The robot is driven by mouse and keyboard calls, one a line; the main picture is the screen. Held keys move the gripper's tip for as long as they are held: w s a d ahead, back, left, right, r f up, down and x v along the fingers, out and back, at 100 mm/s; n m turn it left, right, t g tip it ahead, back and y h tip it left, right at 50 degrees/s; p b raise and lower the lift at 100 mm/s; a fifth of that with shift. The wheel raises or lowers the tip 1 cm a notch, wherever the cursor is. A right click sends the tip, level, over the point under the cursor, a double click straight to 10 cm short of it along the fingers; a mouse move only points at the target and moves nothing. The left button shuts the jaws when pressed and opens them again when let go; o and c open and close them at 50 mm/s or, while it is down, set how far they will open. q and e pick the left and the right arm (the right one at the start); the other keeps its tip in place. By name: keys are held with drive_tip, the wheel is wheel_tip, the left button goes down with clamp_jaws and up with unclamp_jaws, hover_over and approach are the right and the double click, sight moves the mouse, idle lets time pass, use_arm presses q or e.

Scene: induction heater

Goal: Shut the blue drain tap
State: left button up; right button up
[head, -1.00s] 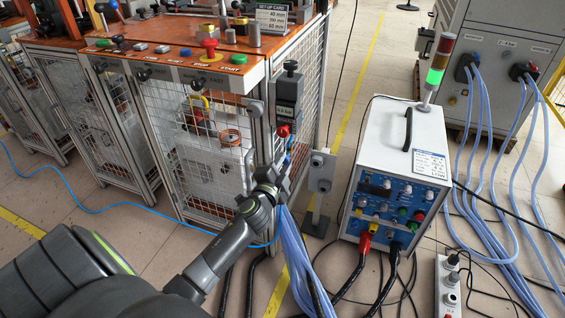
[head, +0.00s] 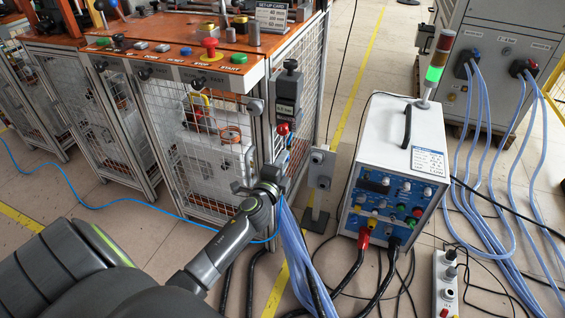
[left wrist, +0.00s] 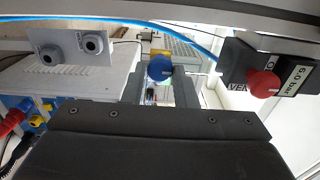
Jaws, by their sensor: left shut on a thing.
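The blue drain tap (left wrist: 160,68) shows in the left wrist view as a round blue knob with a yellow part behind it. It sits between the two grey fingertips of my left gripper (left wrist: 160,82), which is shut on it. In the head view my left gripper (head: 264,186) is at the front right corner post of the wire-mesh cabinet, low below the red knob. The tap is hidden there behind the gripper and wrist. My right gripper is not in view.
A red knob (left wrist: 264,84) on a black block is close beside the tap. A grey two-button box (head: 320,160) on a stand is to the right. Pale blue hoses (head: 292,245) hang beside my wrist. A white power unit (head: 400,150) stands further right.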

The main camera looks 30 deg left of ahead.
use_arm(q)
drive_tip(key=shift+f, duration=0.1)
drive_tip(key=o, duration=1)
drive_tip(key=shift+s, duration=0.15)
drive_tip(key=v, duration=1.7)
drive_tip(key=shift+d, duration=0.15)
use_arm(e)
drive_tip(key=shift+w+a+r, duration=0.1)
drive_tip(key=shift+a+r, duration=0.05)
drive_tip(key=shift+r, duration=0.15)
